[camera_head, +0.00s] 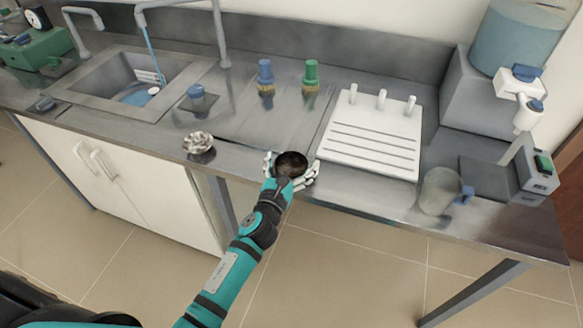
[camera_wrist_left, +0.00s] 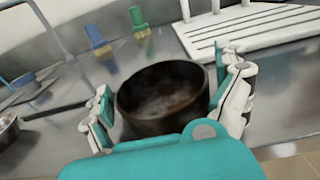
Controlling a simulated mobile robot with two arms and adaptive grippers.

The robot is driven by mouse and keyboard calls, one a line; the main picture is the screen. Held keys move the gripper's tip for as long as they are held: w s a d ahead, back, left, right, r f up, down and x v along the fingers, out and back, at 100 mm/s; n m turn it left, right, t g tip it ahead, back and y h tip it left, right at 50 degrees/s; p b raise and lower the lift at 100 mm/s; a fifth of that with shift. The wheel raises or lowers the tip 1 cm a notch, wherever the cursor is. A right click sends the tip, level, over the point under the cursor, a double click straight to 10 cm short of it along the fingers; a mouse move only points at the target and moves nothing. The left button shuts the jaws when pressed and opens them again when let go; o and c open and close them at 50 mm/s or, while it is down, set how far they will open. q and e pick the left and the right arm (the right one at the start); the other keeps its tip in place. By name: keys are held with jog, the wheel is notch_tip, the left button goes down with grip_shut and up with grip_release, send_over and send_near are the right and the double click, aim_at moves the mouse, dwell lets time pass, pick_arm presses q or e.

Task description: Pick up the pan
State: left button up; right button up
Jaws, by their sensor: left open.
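The pan (camera_head: 291,163) is a small, dark, round vessel near the front edge of the steel counter. In the left wrist view the pan (camera_wrist_left: 162,97) is open at the top, with a brownish inside. A thin dark bar (camera_wrist_left: 55,112), perhaps its handle, runs to the left behind a finger. My left gripper (camera_head: 290,172) is open, with its white and teal fingers on either side of the pan. The left wrist view shows the gripper (camera_wrist_left: 170,85) around the pan; I cannot tell whether the fingers touch it. My right gripper is not in view.
A white slotted rack (camera_head: 368,150) with pegs lies right of the pan. A blue brush (camera_head: 265,77) and a green brush (camera_head: 311,75) stand behind. A beaker-like cup (camera_head: 438,190) stands at the right.

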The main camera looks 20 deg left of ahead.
pick_arm(q)
jog(key=c, duration=1)
